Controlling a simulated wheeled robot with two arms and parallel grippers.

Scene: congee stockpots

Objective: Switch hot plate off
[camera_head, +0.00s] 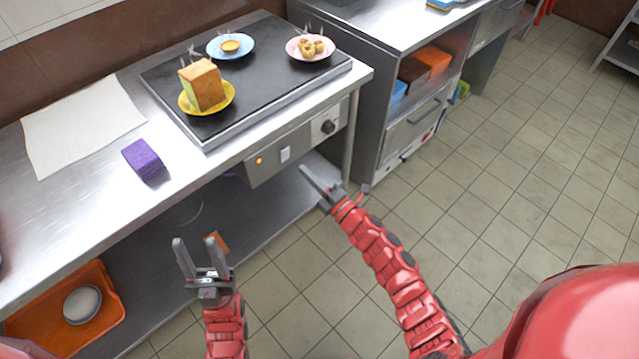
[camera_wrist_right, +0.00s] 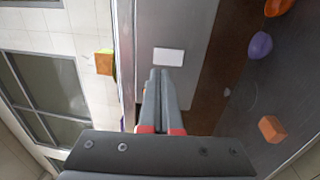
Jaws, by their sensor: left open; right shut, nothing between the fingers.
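The black hot plate (camera_head: 265,78) is set on the steel counter. Its front control panel (camera_head: 270,170) carries a glowing orange light (camera_head: 259,161), a white switch (camera_head: 285,154) and a dark round knob (camera_head: 328,127). My right gripper (camera_head: 305,172) is shut and empty, just in front of the panel, below and right of the switch. In the right wrist view the shut fingertips (camera_wrist_right: 160,74) point at the white switch (camera_wrist_right: 168,57), very near it; I cannot tell whether they touch. My left gripper (camera_head: 194,240) is open and empty, in front of the counter.
Yellow (camera_head: 219,104), blue (camera_head: 243,51) and pink (camera_head: 296,54) plates with food or sponge-like items stand on the hot plate. A purple block (camera_head: 143,160) and a white cloth (camera_head: 80,120) lie left of it. An orange tray (camera_head: 112,303) is on the lower shelf. The tiled floor is clear.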

